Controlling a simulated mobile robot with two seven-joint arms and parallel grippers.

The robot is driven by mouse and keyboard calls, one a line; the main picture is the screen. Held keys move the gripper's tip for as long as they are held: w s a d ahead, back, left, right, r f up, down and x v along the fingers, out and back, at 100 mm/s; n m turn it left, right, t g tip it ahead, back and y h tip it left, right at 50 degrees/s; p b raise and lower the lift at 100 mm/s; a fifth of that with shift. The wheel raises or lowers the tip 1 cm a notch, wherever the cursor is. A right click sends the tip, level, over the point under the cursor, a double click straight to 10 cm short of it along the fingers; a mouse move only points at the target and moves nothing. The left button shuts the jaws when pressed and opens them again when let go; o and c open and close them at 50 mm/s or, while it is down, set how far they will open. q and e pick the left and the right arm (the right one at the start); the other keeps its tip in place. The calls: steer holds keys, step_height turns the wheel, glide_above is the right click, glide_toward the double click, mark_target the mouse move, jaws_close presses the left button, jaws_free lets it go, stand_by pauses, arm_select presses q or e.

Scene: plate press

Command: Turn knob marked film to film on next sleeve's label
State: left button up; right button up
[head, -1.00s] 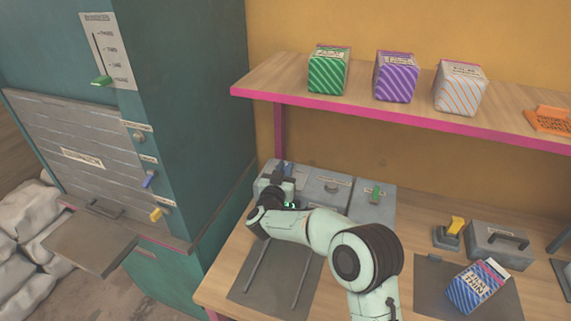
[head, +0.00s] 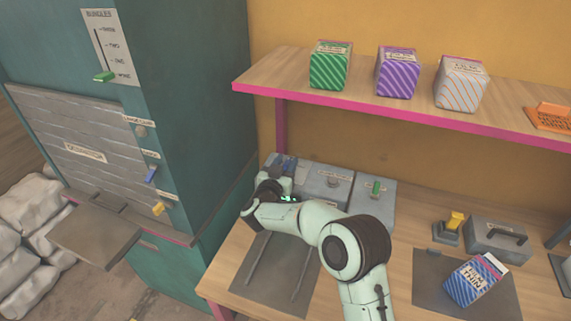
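Three grey control boxes stand in a row at the back left of the bench. The left box (head: 272,163) has a blue part on top, mostly behind my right gripper. The middle box (head: 322,187) has a grey knob (head: 333,181). The right box (head: 384,206) has a green knob (head: 376,187). Their labels are too small to read, so I cannot tell which is film. A blue-striped sleeve (head: 470,283) lies tilted at front right; its label's lower word looks like THIN. My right gripper (head: 279,172) points at the left box; its fingers are largely hidden. My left gripper is out of view.
Green (head: 330,70), purple (head: 397,75) and orange-striped (head: 461,86) sleeves stand on the pink-edged shelf (head: 355,112) above. A teal cabinet (head: 195,100) rises at left. A dark mat (head: 422,280) lies under the blue sleeve; a grey handled case (head: 492,243) stands behind it.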

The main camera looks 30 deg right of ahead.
arm_select(q)
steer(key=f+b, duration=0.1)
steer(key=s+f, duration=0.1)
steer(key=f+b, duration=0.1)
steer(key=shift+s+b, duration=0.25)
steer(key=shift+b, duration=0.05)
arm_select(e)
steer(key=v, duration=1.3)
steer(key=shift+s, duration=0.15)
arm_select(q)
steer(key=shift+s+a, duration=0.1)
arm_select(e)
steer(key=shift+a+f, duration=0.1)
steer(key=shift+a, duration=0.05)
